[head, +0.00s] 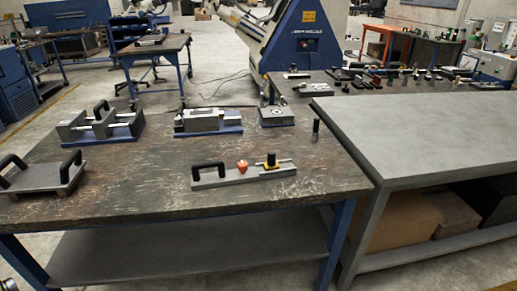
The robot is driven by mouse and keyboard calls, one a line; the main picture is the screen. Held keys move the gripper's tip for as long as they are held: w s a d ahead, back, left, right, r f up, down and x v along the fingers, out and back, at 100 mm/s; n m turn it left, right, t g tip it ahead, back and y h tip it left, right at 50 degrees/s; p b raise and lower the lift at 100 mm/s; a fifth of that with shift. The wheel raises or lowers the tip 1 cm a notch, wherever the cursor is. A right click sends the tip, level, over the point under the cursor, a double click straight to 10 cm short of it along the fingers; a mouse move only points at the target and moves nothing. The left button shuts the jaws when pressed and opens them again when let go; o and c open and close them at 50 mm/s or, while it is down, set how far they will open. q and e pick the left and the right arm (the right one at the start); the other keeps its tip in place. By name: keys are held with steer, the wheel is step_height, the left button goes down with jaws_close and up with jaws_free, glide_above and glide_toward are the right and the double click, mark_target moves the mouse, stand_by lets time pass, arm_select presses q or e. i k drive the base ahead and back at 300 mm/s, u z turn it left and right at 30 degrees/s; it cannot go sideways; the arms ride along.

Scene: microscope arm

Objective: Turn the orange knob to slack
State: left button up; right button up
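The orange knob (242,166) sits on a grey flat fixture (240,176) near the front right of the dark worktable (130,205). A black arched handle (208,170) stands at the fixture's left end. To the right of the knob is a black upright post with a yellowish base (271,161) on a thin metal rod. The knob is small here, and I cannot tell how tight it is.
A grey plate with two black handles (42,178) lies at the left. Metal fixtures on blue bases (100,124) (208,121) and a small blue-based block (276,116) stand behind. A black upright cylinder (316,131) stands at the right. A grey bench (430,125) adjoins. The table front is clear.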

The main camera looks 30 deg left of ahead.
mark_target(242, 166)
steer(key=u, duration=0.75)
steer(key=i, duration=0.95)
steer(key=u, duration=1.05)
